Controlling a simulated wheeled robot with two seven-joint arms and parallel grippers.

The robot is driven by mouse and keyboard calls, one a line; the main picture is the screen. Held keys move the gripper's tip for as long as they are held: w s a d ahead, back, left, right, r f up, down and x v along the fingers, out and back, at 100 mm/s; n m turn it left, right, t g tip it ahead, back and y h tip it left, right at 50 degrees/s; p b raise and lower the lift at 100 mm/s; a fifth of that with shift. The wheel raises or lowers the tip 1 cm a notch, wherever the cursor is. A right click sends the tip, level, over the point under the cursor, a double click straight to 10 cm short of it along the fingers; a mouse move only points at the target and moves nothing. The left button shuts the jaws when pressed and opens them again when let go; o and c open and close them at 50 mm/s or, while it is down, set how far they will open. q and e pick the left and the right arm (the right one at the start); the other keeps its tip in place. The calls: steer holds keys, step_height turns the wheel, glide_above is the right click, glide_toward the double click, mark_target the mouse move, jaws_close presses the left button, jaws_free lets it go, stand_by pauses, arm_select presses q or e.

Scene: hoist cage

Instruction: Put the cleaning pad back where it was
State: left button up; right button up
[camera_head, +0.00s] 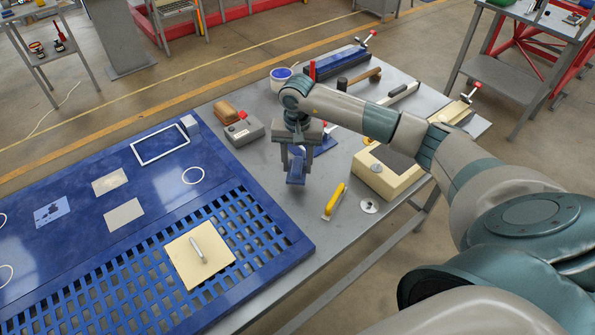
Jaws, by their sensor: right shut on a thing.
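My right gripper (297,160) points down above the grey table, just right of the blue panel's edge. It is shut on a small blue piece, which I take to be the cleaning pad (296,179); the fingers partly hide it. Whether the pad touches the table is hard to tell. The blue panel (105,170) lies at the left with a slotted grid part. A white rectangular outline (160,144) and a white ring (193,175) are marked on it. A beige plate with a handle (199,258) lies on the grid. My left gripper is not in view.
A grey box with a red button (243,131) and a brown block (226,111) stand behind the gripper. A yellow-handled tool (335,202), a metal disc (369,206) and a beige box (388,176) lie to the right. A white-and-blue cup (281,78) stands at the back.

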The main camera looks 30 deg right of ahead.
mark_target(297, 170)
step_height(297, 170, down, 3)
steer(key=shift+f+p, duration=0.1)
steer(key=shift+p, duration=0.9)
steer(key=shift+f, duration=0.4)
steer(key=shift+f, duration=0.15)
steer(key=o, duration=1)
